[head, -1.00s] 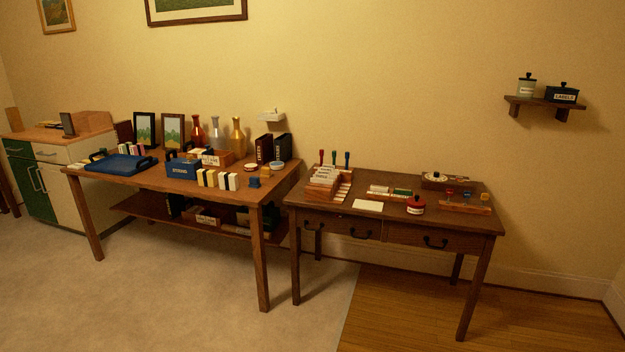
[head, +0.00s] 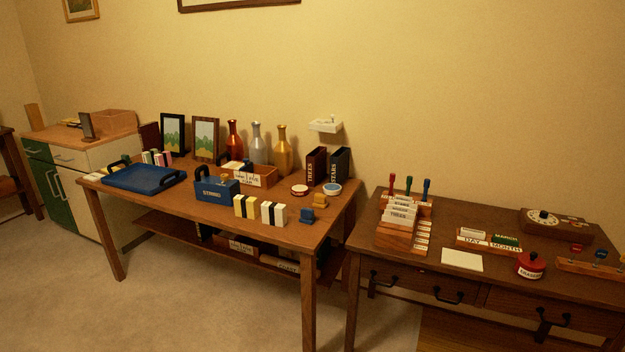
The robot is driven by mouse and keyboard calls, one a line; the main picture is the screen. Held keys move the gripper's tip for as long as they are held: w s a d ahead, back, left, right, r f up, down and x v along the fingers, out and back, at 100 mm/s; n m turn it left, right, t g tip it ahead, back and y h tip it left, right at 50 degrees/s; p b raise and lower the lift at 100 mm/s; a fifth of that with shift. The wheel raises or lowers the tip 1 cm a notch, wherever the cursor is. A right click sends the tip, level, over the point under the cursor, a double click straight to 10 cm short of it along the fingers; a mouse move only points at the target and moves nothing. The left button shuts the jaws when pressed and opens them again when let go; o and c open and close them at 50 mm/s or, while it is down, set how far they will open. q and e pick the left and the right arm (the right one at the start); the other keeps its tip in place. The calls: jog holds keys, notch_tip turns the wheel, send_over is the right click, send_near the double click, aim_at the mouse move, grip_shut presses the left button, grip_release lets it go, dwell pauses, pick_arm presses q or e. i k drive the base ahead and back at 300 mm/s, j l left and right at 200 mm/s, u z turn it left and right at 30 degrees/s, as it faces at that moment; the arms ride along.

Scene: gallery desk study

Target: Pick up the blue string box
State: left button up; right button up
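The blue string box (head: 216,191) stands on the left wooden table in the head view. It is a small blue box with a white label that reads STRING and a dark handle at its left end. It sits to the right of the blue tray and behind a row of small yellow, white and black blocks. Nothing holds it. Neither of my grippers shows in the head view.
The blue tray (head: 144,178), yellow blocks (head: 245,207), a wooden card box (head: 262,175) and several bottles (head: 283,150) crowd the left table (head: 150,204). A second desk (head: 470,282) stands to the right. Carpet (head: 200,310) in front is clear.

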aim_at(208, 189)
jog(key=i+j+u, duration=0.1)
jog(key=j, duration=0.3)
jog(key=i+j+u, duration=0.1)
jog(key=j, duration=0.3)
jog(key=i+j+u, duration=0.1)
jog(key=j, duration=0.3)
jog(key=i+j+z, duration=0.15)
jog(key=i+j, duration=0.15)
jog(key=i+j+z, duration=0.15)
jog(key=i+j, duration=0.15)
jog(key=i, duration=0.2)
jog(key=i+j+z, duration=0.15)
jog(key=i+j, duration=0.2)
jog(key=i+j+z, duration=0.1)
jog(key=i+j, duration=0.25)
jog(key=i+j+z, duration=0.15)
jog(key=i+j, duration=0.15)
jog(key=j, duration=0.25)
jog(key=i+j+z, duration=0.15)
jog(key=i+j, duration=0.2)
jog(key=i+j+z, duration=0.15)
jog(key=j, duration=0.45)
jog(key=i, duration=0.1)
